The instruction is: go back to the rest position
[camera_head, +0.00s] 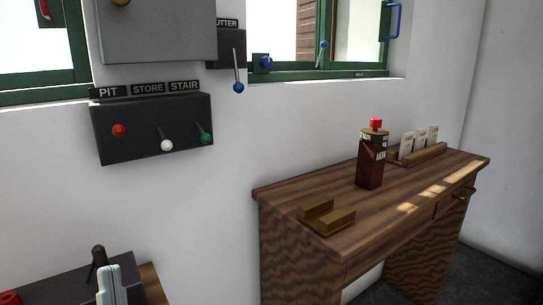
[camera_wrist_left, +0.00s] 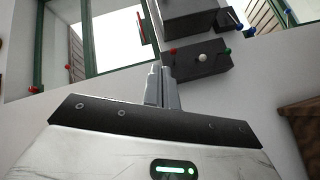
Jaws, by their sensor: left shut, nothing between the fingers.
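My left gripper (camera_head: 110,278) shows at the bottom left of the head view, its pale grey fingers pointing up. In the left wrist view its fingers (camera_wrist_left: 162,88) are together, with nothing between them. In the head view it stands in front of a dark box (camera_head: 50,283) with a black upright handle (camera_head: 98,256), and overlaps it in the picture; I cannot tell whether they touch. My right gripper is not in view.
A switch box (camera_head: 150,148) labelled PIT, STORE, STAIR is on the wall, with a blue-knobbed lever (camera_head: 238,87) to its right. A wooden desk (camera_head: 290,195) at right bears a dark red can (camera_head: 371,165), a brass holder (camera_head: 327,214) and a card rack (camera_head: 425,154).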

